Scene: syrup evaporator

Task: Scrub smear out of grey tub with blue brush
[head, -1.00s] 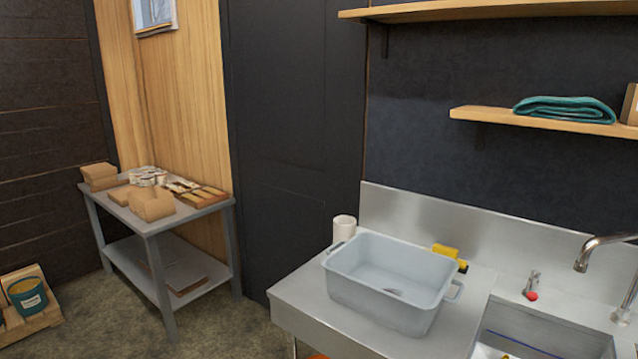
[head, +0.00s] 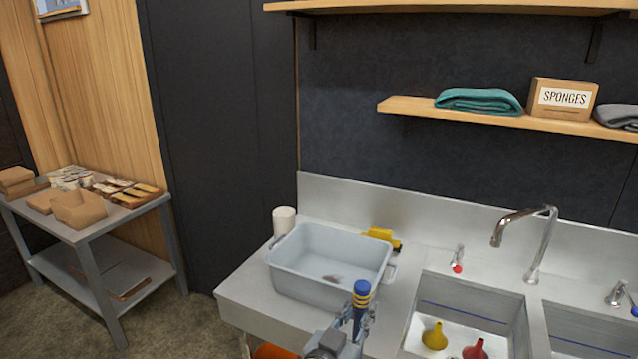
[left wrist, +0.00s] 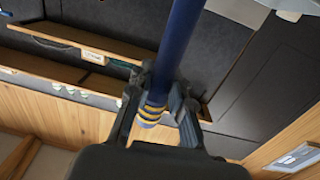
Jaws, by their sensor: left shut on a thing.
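The grey tub (head: 283,284) stands upright on the left end of the steel counter in the head view. A small dark smear (head: 331,279) shows on its inside floor. My left gripper (head: 359,314) is at the tub's near right side, in front of it in the picture. It is shut on the blue brush, whose blue handle with yellow bands (head: 361,291) stands up from the fingers. In the left wrist view the blue handle (left wrist: 181,40) runs between the fingers (left wrist: 158,104). The brush's bristles are out of view. My right gripper is not in view.
A sink basin (head: 470,300) with yellow and red funnels lies to the right, under the faucet (head: 524,228). A shelf (head: 440,114) hangs above. A side table (head: 92,232) stands left.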

